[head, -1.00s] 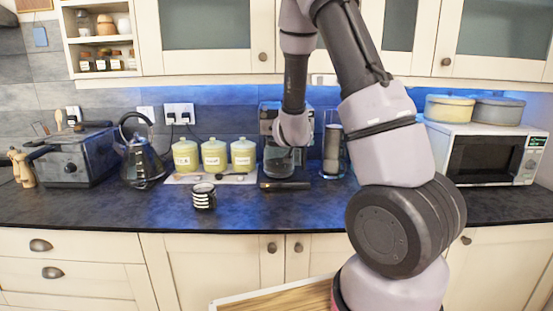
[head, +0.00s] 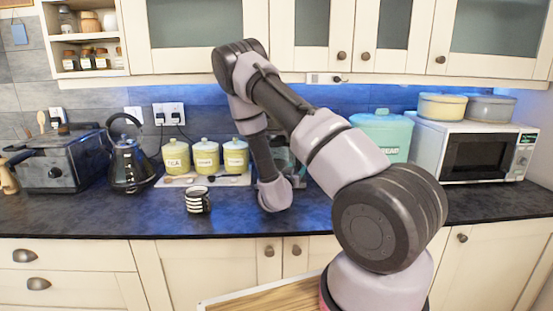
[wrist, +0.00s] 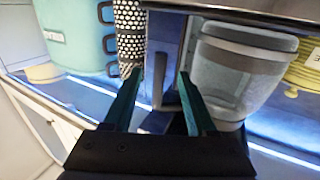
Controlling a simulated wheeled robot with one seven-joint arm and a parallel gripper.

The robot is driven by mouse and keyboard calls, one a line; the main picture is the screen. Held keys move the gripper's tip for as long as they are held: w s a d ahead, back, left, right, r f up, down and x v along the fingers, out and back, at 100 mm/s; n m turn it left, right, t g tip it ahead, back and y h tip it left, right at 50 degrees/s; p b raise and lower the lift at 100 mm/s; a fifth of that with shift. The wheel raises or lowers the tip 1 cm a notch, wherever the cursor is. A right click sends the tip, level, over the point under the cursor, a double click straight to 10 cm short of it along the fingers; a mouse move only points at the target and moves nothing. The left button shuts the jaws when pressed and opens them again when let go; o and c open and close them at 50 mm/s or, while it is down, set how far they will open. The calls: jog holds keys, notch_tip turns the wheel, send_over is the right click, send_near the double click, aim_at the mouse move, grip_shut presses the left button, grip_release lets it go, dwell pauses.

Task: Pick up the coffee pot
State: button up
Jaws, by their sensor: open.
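The coffee pot (wrist: 240,75) is a clear glass jug with a grey lid band. It appears tilted and large at the right in the wrist view, with its dark handle (wrist: 161,85) to its left. My gripper (wrist: 160,74) is open, with its two teal fingers pointing toward the pot. In the wrist view the handle shows between the fingers, and the pot body is beside the right finger. I cannot tell how deep the handle sits between them. In the head view, my arm hides the gripper and most of the pot and coffee machine.
A striped mug (head: 197,200) stands left of my arm, with green canisters (head: 206,157) and a kettle (head: 130,160) behind it. A teal bread bin (head: 384,135) and a microwave (head: 475,152) stand right. Dotted stacked mugs (wrist: 130,35) are close left in the wrist view.

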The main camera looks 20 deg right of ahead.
jog(key=shift+w+d+f, duration=0.45)
jog(key=shift+w+d, duration=0.2)
jog(key=shift+x, duration=2.85)
jog(key=shift+a, duration=0.1)
grip_shut()
